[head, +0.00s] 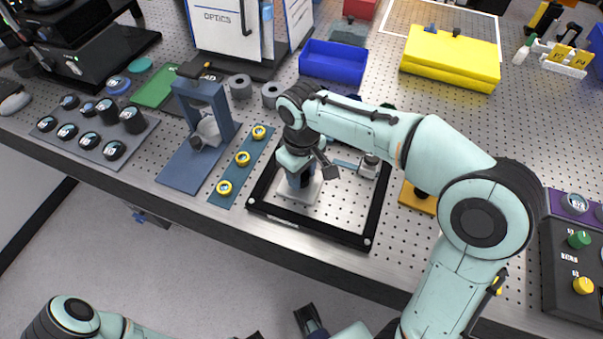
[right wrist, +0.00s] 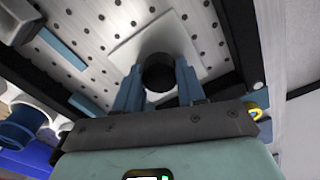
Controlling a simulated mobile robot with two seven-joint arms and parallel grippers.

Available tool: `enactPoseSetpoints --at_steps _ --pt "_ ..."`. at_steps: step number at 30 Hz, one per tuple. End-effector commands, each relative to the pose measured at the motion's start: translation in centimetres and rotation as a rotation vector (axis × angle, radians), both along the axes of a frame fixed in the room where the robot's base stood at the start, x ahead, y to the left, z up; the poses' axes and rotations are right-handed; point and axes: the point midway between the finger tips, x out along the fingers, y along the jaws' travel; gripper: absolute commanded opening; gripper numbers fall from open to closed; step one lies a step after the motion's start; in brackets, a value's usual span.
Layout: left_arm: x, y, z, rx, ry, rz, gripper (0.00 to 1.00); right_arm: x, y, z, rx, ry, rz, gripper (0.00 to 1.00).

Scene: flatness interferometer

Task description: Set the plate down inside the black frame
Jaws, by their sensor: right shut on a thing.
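The plate (head: 299,191) is a pale square with a dark knob (right wrist: 158,72) on top. My right gripper (head: 298,178) is shut on this knob, its blue fingers on either side in the right wrist view. The plate is within the outline of the black frame (head: 310,233), near its left side. The black frame lies on the perforated metal table; its far side is partly hidden by my right arm. I cannot tell whether the plate touches the surface. My left arm shows at the bottom left; its gripper is too cut off to read.
A blue strip with yellow rings (head: 243,158) and a blue-grey stand (head: 190,165) are left of the frame. A blue bin (head: 333,63) and a yellow box (head: 450,58) stand behind. A small grey-topped fixture (head: 370,165) sits inside the frame's right part.

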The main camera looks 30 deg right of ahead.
Motion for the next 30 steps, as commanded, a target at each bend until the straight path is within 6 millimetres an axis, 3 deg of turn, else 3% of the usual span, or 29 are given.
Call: enactPoseSetpoints --at_steps 12,13,15,24,30 --pt "-0.1 0.0 -0.3 0.000 0.001 0.000 0.68 0.0 0.0 -0.6 0.000 -0.001 -0.001 0.00" --pt "-0.1 0.0 -0.2 0.000 0.001 0.000 0.68 0.0 0.0 -0.6 0.000 0.001 -0.001 0.49" --pt "-0.1 0.0 -0.2 0.000 0.001 0.000 0.68 0.0 0.0 -0.5 0.000 0.000 -0.001 0.65" --pt "0.0 0.0 -0.1 0.000 0.000 0.000 0.68 0.0 0.0 -0.3 0.000 0.000 -0.001 0.65" --pt "0.1 0.0 0.5 0.000 -0.002 0.000 0.68 0.1 0.0 2.2 0.001 -0.004 -0.001 0.65"
